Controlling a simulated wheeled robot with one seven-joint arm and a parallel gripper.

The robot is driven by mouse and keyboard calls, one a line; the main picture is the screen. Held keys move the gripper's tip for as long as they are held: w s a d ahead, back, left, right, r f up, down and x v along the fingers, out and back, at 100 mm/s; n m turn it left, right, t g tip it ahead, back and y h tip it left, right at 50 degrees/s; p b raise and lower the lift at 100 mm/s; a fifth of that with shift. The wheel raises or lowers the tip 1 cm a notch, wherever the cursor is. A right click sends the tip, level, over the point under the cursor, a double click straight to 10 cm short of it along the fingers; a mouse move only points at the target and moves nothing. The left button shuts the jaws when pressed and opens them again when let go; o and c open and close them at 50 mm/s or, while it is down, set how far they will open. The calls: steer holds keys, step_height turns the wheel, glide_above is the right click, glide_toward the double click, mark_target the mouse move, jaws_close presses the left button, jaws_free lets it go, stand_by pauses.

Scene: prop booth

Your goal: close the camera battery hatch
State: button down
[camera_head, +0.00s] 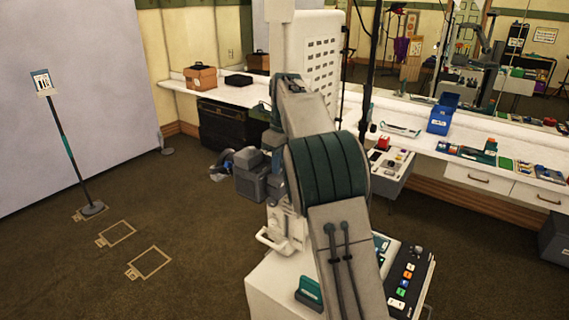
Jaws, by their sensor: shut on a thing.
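My gripper (221,164) is at the end of my arm, left of the picture's middle, above the brown floor. It is small and partly in shadow here, with a blue-grey patch at its tips. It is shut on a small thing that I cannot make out. I cannot pick out the camera or its battery hatch in this view. My own arm hides much of the middle of the scene.
A sign stand (66,146) stands on the open floor at left, near outlined floor marks (149,262). A brown box (200,77) and a black box (238,80) sit on the back counter. A blue box (441,116) stands on the right counter among small items.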

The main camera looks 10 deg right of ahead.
steer(key=shift+w+a+f+g+h, duration=0.25)
steer(key=shift+w+a+g+h, duration=0.15)
steer(key=shift+g+h, duration=0.2)
stand_by(0.3)
steer(key=c, duration=1.3)
jaws_free()
steer(key=shift+c, duration=0.2)
steer(key=shift+w+a+r, duration=0.1)
steer(key=shift+w+r, duration=0.05)
steer(key=shift+r, duration=1.5)
steer(key=shift+w+a+r, duration=0.1)
steer(key=shift+r, duration=1.95)
steer(key=shift+s, duration=0.1)
